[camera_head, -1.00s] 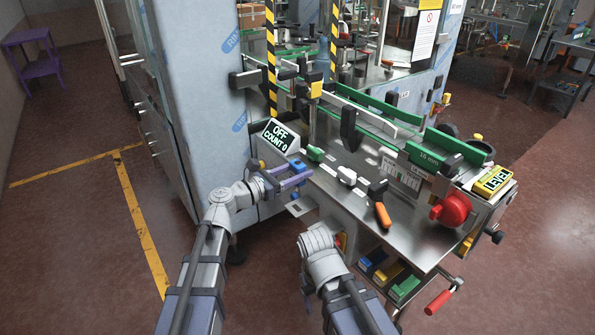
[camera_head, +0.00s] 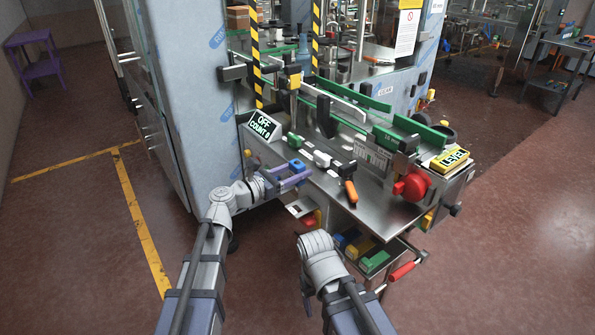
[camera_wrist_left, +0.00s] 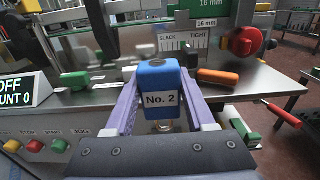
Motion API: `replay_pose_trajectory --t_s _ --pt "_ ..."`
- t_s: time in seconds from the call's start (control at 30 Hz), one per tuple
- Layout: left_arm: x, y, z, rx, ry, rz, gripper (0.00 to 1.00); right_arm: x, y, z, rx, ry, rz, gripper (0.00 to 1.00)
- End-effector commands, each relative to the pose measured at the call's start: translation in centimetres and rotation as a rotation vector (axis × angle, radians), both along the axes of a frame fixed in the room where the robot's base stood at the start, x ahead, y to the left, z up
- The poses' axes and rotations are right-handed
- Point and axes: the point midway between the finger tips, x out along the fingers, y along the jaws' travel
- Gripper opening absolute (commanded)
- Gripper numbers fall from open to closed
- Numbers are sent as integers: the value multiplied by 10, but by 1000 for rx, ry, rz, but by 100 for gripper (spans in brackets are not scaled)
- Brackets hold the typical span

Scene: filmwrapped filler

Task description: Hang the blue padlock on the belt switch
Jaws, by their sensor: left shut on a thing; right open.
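The blue padlock (camera_head: 297,166) is in my left gripper (camera_head: 291,178). In the left wrist view the padlock (camera_wrist_left: 159,84) stands between the two purple fingers, its white label reading "No. 2" towards me. Its shackle is mostly hidden below the body. My left gripper is shut on it, just off the front edge of the steel table. A red and yellow control (camera_head: 311,219) sits under the table's front edge; I cannot tell for sure whether it is the belt switch. My right gripper (camera_head: 306,288) is low in front of the table, open and mostly hidden by its wrist.
The OFF / COUNT 0 display (camera_head: 263,125) stands left.

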Motion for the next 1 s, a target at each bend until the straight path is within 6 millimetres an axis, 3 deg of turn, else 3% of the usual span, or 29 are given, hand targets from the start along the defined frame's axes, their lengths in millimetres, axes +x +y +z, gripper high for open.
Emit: replay_pose_trajectory --t_s 0.37,1.0 --pt "0 0 -9 0 0 0 0 0 0 -9 0 0 0 72" --pt "0 0 -45 0 0 0 0 0 0 -45 0 0 0 72"
